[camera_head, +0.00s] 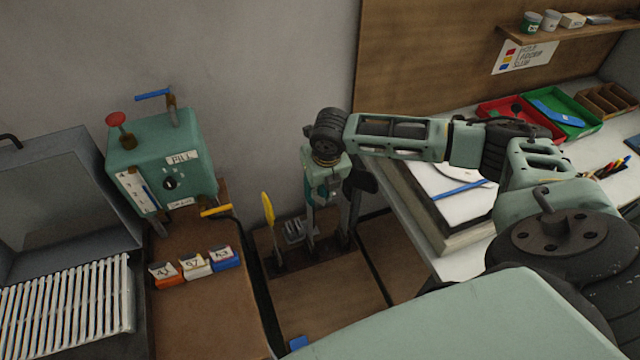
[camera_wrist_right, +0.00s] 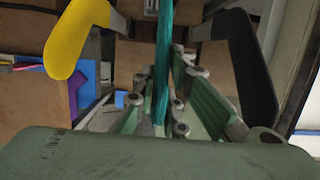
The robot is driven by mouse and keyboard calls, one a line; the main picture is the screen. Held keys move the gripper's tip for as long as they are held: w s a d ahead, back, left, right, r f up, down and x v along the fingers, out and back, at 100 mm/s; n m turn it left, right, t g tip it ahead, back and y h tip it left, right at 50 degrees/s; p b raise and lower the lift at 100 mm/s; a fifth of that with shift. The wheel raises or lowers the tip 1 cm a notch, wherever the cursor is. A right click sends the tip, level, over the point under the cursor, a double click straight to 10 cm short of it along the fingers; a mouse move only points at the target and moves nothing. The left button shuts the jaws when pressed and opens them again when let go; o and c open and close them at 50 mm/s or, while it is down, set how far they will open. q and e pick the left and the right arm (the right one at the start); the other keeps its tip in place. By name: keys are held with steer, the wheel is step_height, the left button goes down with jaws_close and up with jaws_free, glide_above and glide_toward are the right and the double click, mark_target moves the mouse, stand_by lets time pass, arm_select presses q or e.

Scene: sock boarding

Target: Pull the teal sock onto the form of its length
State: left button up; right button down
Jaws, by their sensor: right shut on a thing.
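My right gripper (camera_head: 328,240) points down over the brown bench among the upright forms. In the right wrist view it is shut on the teal sock (camera_wrist_right: 163,50), a narrow strip between the fingers. I cannot tell whether any of the sock is around a form. A yellow form (camera_head: 268,210) stands upright to the left of the gripper; it also shows in the wrist view (camera_wrist_right: 72,42). A dark form (camera_head: 358,182) stands close on the gripper's right, partly hidden behind it; it also shows in the wrist view (camera_wrist_right: 246,62). My left gripper is out of view.
A green machine (camera_head: 165,165) with a red knob stands at the left beside a grey slatted box (camera_head: 70,290). Orange, white and blue labelled bins (camera_head: 195,264) sit before it. A white table (camera_head: 460,262) with a board and trays is on the right.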

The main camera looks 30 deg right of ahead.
steer(key=shift+f+b, duration=0.8)
steer(key=shift+f, duration=1.25)
steer(key=c, duration=1.7)
jaws_free()
steer(key=shift+r, duration=0.1)
steer(key=v, duration=1.2)
steer(key=shift+a, duration=0.1)
